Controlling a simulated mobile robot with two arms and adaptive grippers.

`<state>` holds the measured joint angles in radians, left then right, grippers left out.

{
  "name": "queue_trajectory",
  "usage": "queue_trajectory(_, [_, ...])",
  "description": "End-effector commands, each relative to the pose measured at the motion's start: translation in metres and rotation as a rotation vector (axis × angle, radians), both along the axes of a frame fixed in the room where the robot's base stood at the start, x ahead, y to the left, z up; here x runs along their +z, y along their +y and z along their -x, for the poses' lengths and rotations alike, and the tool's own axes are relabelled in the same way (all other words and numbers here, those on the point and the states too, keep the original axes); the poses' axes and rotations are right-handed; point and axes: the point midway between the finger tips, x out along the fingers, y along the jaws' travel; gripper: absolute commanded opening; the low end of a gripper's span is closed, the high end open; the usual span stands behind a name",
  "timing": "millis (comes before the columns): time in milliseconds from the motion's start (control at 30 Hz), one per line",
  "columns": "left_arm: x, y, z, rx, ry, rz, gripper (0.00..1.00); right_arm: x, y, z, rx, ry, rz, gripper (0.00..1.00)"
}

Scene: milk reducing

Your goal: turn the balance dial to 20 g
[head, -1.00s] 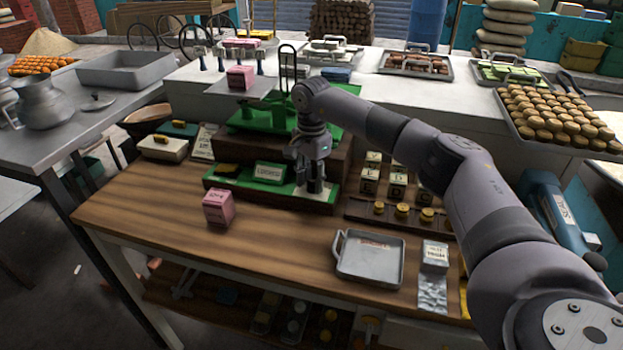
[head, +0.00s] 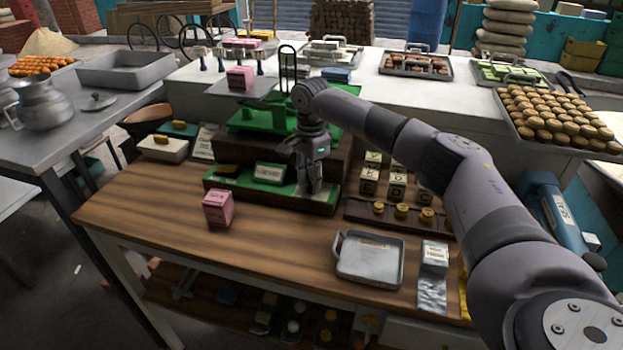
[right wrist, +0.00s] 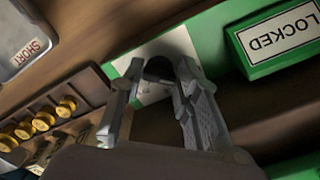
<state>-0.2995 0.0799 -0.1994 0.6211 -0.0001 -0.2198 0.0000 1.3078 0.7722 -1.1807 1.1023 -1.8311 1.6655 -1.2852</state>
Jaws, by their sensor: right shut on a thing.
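The green balance (head: 262,118) stands on a dark wooden block at the back of the wooden table. Its green base strip (head: 232,183) carries a green block with a white label (head: 270,173), which reads LOCKED in the right wrist view (right wrist: 285,38). My right gripper (head: 312,190) points down at the right end of this strip. In the right wrist view its fingers (right wrist: 161,75) are closed on the dark round dial (right wrist: 160,68), over a white plate (right wrist: 178,42). The dial's marks and setting are not readable. My left gripper is out of view.
Several brass weights (head: 401,211) sit in a wooden rack right of the dial, with lettered blocks behind. A pink box (head: 218,207) and a metal tray (head: 370,257) stand in front. The table's left front is clear.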

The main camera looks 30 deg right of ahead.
Motion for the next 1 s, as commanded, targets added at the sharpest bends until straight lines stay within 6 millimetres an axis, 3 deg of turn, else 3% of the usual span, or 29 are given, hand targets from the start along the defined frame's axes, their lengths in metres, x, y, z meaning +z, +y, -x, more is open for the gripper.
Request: queue_trajectory(1000, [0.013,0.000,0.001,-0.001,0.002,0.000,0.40,0.002,-0.002,-0.004,-0.957,-0.003,-0.001,0.02])
